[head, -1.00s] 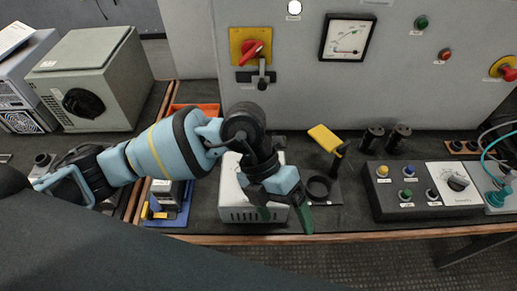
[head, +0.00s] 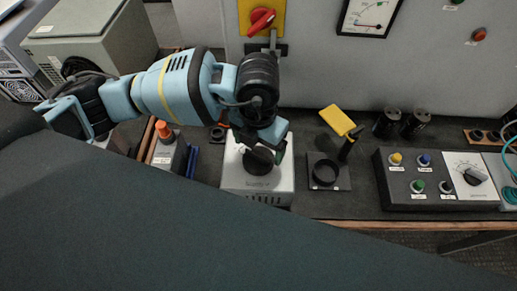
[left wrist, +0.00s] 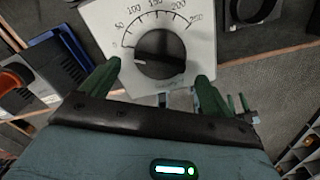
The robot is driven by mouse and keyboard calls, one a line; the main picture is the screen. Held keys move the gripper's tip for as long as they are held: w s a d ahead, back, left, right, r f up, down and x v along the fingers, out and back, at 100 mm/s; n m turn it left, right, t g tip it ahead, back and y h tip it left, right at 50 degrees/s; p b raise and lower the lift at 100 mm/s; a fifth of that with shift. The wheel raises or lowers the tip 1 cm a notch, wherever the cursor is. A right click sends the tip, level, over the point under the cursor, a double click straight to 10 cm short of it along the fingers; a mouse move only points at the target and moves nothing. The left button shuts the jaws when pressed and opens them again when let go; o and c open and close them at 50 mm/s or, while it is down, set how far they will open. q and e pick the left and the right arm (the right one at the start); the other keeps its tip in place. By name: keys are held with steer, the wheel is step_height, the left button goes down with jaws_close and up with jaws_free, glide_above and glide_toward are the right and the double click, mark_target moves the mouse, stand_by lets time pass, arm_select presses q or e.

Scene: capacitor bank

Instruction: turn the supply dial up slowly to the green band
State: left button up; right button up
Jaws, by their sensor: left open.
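The supply dial is a black round knob (head: 259,160) on top of a white box (head: 232,178). In the left wrist view the knob (left wrist: 160,54) sits inside a printed scale from 0 to 250, and its white pointer line is at the 0 end. My left gripper (head: 270,147) is over the box, open, with its green fingers on either side of the knob in the left wrist view (left wrist: 159,72). I cannot tell if they touch it. A meter (head: 370,14) with a coloured arc hangs on the grey panel, partly cut off. My right gripper is not in view.
A red rotary switch (head: 261,21) on a yellow plate is behind my left arm. A black ring holder (head: 325,174), a yellow-topped tool (head: 337,120) and black cylinders stand to the right. A control box (head: 400,189) with buttons is at far right.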

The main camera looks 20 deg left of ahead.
mark_target(258, 158)
arm_select(q)
steer(key=shift+f, duration=1.5)
steer(key=c, duration=1)
